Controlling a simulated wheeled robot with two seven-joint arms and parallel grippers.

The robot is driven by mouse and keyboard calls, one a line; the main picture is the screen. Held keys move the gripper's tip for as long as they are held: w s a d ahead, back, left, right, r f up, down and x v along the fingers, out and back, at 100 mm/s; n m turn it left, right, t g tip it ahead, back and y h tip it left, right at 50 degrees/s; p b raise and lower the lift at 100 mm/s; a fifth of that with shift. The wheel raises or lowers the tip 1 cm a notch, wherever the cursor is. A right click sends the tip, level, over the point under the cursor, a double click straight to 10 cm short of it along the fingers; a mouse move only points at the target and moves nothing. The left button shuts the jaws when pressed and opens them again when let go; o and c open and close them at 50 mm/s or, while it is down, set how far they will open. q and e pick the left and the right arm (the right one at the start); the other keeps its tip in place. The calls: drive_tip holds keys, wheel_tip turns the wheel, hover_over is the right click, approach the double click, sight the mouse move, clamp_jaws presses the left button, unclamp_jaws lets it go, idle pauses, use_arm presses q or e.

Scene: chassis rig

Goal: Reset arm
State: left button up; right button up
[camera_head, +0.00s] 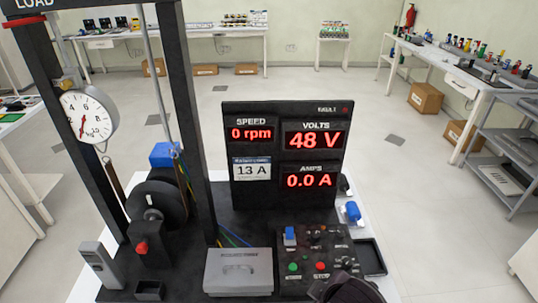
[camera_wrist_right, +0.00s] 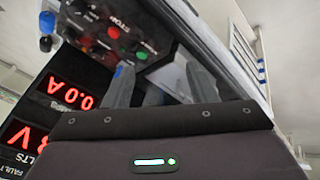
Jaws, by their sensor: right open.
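The chassis rig's dark control panel (camera_head: 318,257) carries a blue switch (camera_head: 290,237), a green button (camera_head: 293,267), a red button (camera_head: 320,266) and small knobs. My right gripper (camera_head: 345,288) is a dark shape at the panel's near right corner. In the right wrist view its two grey fingers stand apart with nothing held between them, and the right gripper (camera_wrist_right: 160,85) is open. The panel (camera_wrist_right: 105,35) shows beyond the fingers, upside down. The display board (camera_head: 287,155) reads 0 rpm, 48 V and 0.0 A, with a 13 A label. My left gripper is not in view.
A dark upright frame with a round dial gauge (camera_head: 88,117) stands at left above a dark wheel (camera_head: 157,205). A grey box (camera_head: 239,271) lies left of the panel. A dark tray (camera_head: 368,257) is at right. Benches line the walls; the floor between is open.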

drive_tip(key=s+d+m+g+h, duration=0.1)
drive_tip(key=s+d+m+g, duration=0.1)
drive_tip(key=s+d+m, duration=0.55)
wheel_tip(320, 180, down, 35)
drive_tip(key=s+d+g+b, duration=0.1)
drive_tip(key=s+b, duration=0.1)
drive_tip(key=b, duration=0.3)
drive_tip(key=s+d+f+b, duration=0.1)
drive_tip(key=s+f+b, duration=0.1)
drive_tip(key=s+f, duration=0.7)
drive_tip(key=s+d+f+g+b, duration=0.1)
drive_tip(key=s+d+f+b, duration=0.1)
drive_tip(key=s+f, duration=0.8)
wheel_tip(320, 180, down, 4)
drive_tip(key=shift+s+d+r+g, duration=0.1)
drive_tip(key=shift+s+d+g, duration=0.1)
drive_tip(key=shift+d+g, duration=0.1)
